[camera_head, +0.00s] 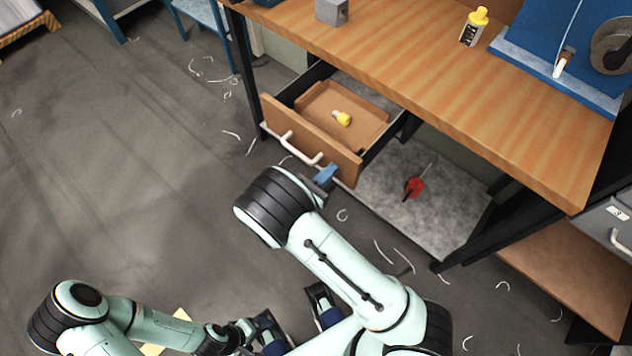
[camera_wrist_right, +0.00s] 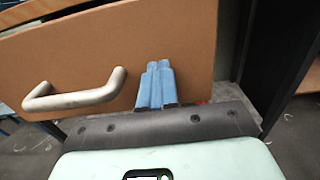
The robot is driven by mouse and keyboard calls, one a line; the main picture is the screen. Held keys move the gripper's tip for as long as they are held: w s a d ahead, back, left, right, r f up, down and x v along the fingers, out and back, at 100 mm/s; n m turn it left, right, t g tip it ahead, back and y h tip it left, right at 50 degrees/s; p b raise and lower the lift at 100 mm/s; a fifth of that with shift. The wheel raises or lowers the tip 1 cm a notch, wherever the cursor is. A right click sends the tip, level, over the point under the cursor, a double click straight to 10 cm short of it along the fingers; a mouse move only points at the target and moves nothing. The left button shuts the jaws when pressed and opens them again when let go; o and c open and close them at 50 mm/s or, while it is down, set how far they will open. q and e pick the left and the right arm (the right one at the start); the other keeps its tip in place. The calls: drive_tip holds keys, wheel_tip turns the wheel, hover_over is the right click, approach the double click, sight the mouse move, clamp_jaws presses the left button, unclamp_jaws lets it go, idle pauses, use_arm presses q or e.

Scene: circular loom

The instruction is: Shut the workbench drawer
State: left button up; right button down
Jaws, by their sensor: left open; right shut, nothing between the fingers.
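The workbench drawer (camera_head: 312,138) stands pulled out below the wooden bench top, with a brown front and a pale bar handle (camera_head: 302,150). My right gripper (camera_head: 326,175) is shut and empty, its blue fingertips at the right end of the drawer front. In the right wrist view the shut fingers (camera_wrist_right: 157,85) are in front of the drawer front (camera_wrist_right: 190,45), to the right of the handle (camera_wrist_right: 75,97). I cannot tell whether they touch it. My left gripper (camera_head: 297,318) is open and empty near the bottom of the head view, away from the drawer.
A yellow-ended item (camera_head: 342,119) lies in the drawer. A red object (camera_head: 413,186) lies on the grey lower shelf (camera_head: 445,215). The bench top (camera_head: 420,75) bears a yellow-capped bottle (camera_head: 473,27), a grey block and blue equipment. Open floor with scattered pale scraps lies to the left.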

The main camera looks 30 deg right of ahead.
drive_tip(key=p+x, duration=0.1)
drive_tip(key=x, duration=2)
drive_tip(key=shift+d+f, duration=0.15)
drive_tip(key=shift+d, duration=0.1)
use_arm(q)
drive_tip(key=shift+s+d+r, duration=0.2)
drive_tip(key=shift+d+r, duration=0.05)
drive_tip(key=shift+r, duration=0.4)
use_arm(e)
drive_tip(key=shift+d, duration=0.1)
drive_tip(key=shift+d+r, duration=0.1)
drive_tip(key=shift+r, duration=0.15)
drive_tip(key=shift+w, duration=0.1)
drive_tip(key=shift+a+f+p, duration=0.1)
drive_tip(key=shift+a+p, duration=0.25)
drive_tip(key=shift+a, duration=0.1)
drive_tip(key=v, duration=0.5)
drive_tip(key=shift+s+a, duration=0.25)
drive_tip(key=shift+a, duration=0.05)
drive_tip(key=v, duration=0.8)
use_arm(q)
drive_tip(key=shift+s+a+r, duration=0.15)
drive_tip(key=shift+s+a, duration=0.2)
drive_tip(key=shift+s, duration=0.2)
drive_tip(key=shift+s+a+r, duration=0.1)
drive_tip(key=shift+s+a, duration=0.2)
drive_tip(key=shift+s, duration=0.2)
use_arm(e)
drive_tip(key=shift+f, duration=0.1)
